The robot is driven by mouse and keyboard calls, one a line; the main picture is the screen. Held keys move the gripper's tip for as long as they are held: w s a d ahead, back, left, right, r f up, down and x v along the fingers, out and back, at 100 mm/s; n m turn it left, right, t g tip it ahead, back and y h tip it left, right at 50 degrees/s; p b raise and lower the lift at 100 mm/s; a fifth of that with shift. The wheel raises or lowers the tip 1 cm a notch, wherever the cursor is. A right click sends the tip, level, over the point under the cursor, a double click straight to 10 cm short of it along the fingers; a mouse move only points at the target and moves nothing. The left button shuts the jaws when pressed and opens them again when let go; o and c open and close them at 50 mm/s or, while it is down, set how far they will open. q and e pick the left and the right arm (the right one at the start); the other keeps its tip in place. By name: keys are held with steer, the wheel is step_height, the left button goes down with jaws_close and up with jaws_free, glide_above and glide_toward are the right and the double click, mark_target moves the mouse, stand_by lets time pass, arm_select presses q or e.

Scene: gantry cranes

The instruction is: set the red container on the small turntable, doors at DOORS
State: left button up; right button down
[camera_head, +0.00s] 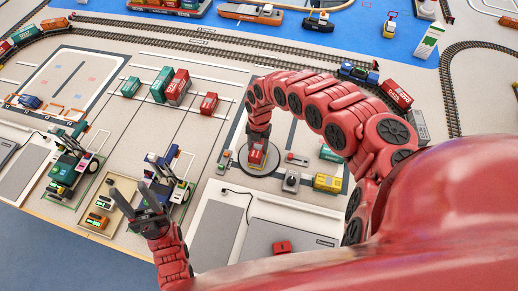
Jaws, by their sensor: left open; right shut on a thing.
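The red container (256,156) is at the round grey turntable (272,168) near the middle of the head view. My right arm arches in from the right, and its gripper (258,142) is shut on the container from above. I cannot tell whether the container touches the turntable or hangs just over it. Its doors and the DOORS mark are too small or hidden to make out. My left gripper (147,202) is open and empty at the lower left, fingers pointing up, well apart from the container.
A small grey device (291,180) and a yellow container (327,183) stand right of the turntable. Gantry cranes (166,177) stand near my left gripper. Red and green containers (173,85) stand on the yard behind. A grey panel (215,230) lies in front.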

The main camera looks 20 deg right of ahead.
mark_target(259, 151)
steer(key=shift+d+f, duration=0.15)
steer(key=shift+d, duration=0.05)
step_height(259, 151, down, 2)
steer(key=shift+a+f+p, duration=0.1)
steer(key=shift+p, duration=0.4)
steer(key=shift+w+f, duration=0.15)
steer(key=shift+f, duration=0.35)
steer(key=shift+d, duration=0.2)
steer(key=shift+f, duration=0.15)
steer(key=c, duration=0.7)
jaws_free()
steer(key=shift+f, duration=0.1)
steer(key=o, duration=0.5)
